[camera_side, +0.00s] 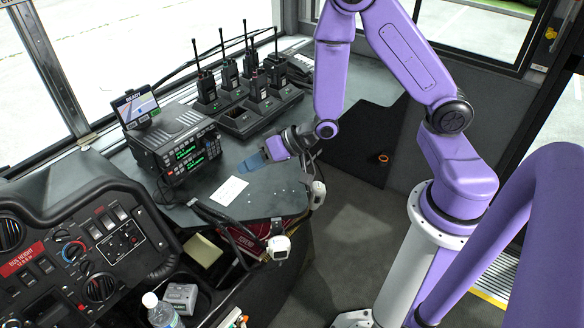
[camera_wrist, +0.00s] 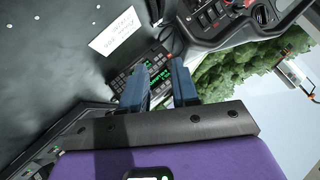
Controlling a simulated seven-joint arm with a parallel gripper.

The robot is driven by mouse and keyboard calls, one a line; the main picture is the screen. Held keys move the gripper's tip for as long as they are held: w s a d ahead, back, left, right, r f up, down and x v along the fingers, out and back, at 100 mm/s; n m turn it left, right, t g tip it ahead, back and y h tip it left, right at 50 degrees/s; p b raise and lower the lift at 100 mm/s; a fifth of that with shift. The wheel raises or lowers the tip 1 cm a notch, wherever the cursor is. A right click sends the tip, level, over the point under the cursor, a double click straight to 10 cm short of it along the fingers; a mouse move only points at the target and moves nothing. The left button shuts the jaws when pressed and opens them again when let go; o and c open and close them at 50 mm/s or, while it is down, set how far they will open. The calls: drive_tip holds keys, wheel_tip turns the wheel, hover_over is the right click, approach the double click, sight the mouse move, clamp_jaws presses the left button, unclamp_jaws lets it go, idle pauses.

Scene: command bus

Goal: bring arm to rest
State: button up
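My arm (camera_side: 404,66) is purple and reaches in from the right over the dark desk (camera_side: 182,214). My gripper (camera_side: 252,162) hangs over the desk in the side view, pointing left, above and beyond the white card. In the wrist view its two blue fingers (camera_wrist: 159,78) stand apart with a gap between them. Nothing shows held in the gap. The radio unit (camera_wrist: 160,66) with green displays shows behind the fingers. The same radio unit (camera_side: 178,148) stands left of my gripper in the side view, apart from it.
A charger rack (camera_side: 240,122) with several upright handheld radios stands behind my gripper. A white card (camera_side: 229,191) lies on the desk. A small screen (camera_side: 136,107) sits on the radio unit. A dashboard (camera_side: 78,252), a bottle (camera_side: 160,312) and a hanging handset (camera_side: 279,247) are at the front.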

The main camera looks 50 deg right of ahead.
drive_tip(key=s+d+r+n+g+h, duration=0.1)
drive_tip(key=s+r+n+g+h, duration=0.1)
drive_tip(key=s, duration=0.6)
drive_tip(key=s+d+r+n+g+h, duration=0.2)
drive_tip(key=s+r+n, duration=0.4)
drive_tip(key=s, duration=0.3)
drive_tip(key=s+d+r+n+g+h, duration=0.1)
drive_tip(key=s+r+n+g, duration=0.3)
drive_tip(key=s, duration=0.4)
drive_tip(key=shift+s+d+r+n+g+h, duration=0.35)
drive_tip(key=shift+r+n+h, duration=0.15)
drive_tip(key=shift+n, duration=0.5)
